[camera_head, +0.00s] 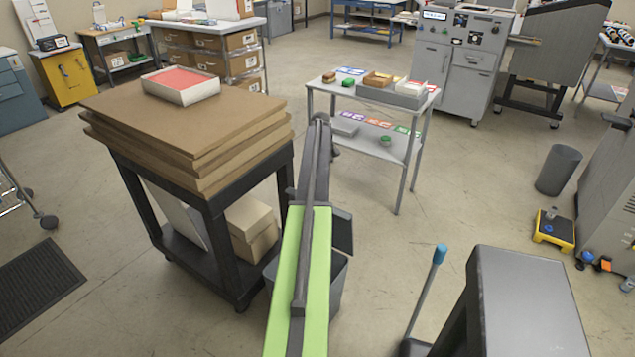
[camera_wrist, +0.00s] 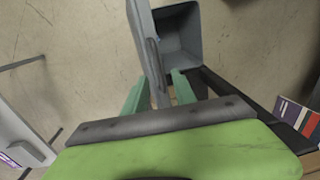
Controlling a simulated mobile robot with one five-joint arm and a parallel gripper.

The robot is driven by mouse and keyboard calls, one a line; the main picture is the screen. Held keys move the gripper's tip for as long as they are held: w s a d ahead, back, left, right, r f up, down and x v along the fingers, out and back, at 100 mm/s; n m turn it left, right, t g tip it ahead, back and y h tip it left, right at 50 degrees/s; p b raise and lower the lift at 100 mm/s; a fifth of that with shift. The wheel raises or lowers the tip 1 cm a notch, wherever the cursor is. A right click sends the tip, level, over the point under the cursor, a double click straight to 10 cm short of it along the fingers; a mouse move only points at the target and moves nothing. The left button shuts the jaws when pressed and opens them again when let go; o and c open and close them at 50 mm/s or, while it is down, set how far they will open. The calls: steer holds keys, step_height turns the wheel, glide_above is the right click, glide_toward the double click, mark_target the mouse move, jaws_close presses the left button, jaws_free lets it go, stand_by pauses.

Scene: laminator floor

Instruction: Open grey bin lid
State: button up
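The grey bin (camera_wrist: 182,38) shows from above in the wrist view, with its dark inside in sight. Its grey lid (camera_wrist: 143,30) stands raised along the bin's left side, with a bar-like handle on its face. My gripper (camera_wrist: 161,78) has its two green fingers apart, one on each side of the lid's near end. I cannot tell whether either finger touches the lid. In the head view, the bin (camera_head: 338,288) is mostly hidden behind my green arm, and the raised lid (camera_head: 342,230) sticks out to its right. My fingers are hidden there.
A black-framed cart (camera_head: 215,235) with stacked brown boards stands close to the bin's left. A light grey side table (camera_head: 395,150) stands beyond it. A blue-tipped handle (camera_head: 439,255) and a dark grey surface (camera_head: 525,300) are at the right. Floor between them is clear.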

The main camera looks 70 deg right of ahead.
step_height(320, 180, up, 9)
steer(key=p, duration=0.7)
steer(key=shift+s+d+r+p, duration=0.2)
steer(key=shift+d+p, duration=0.15)
steer(key=shift+p, duration=0.05)
steer(key=shift+c, duration=0.2)
